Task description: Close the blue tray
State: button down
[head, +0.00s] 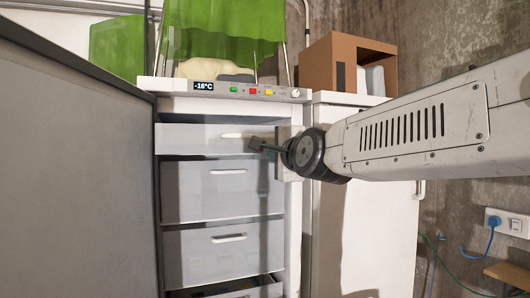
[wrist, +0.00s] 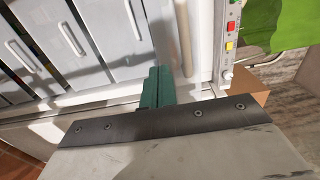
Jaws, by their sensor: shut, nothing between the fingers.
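No tray that is clearly blue shows. The open upright freezer holds several pale grey drawers. My gripper (head: 256,144) is shut and empty, in front of the right part of the top drawer (head: 190,139), near its handle; I cannot tell whether it touches. In the wrist view my gripper's green fingers (wrist: 159,72) are together, pointing at the drawer fronts. The second drawer (head: 222,205) and third drawer (head: 225,262) look closed. The lowest visible drawer (head: 265,288) seems pulled out with things in it, mostly cut off by the frame.
The freezer door (head: 75,180) stands open at the left. A control panel (head: 225,89) reading -16°C runs above the drawers. A white cabinet (head: 370,230) stands right; a socket (head: 508,222) with cables is on the wall.

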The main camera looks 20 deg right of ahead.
jog(key=w, duration=0.6)
jog(key=shift+w, duration=0.2)
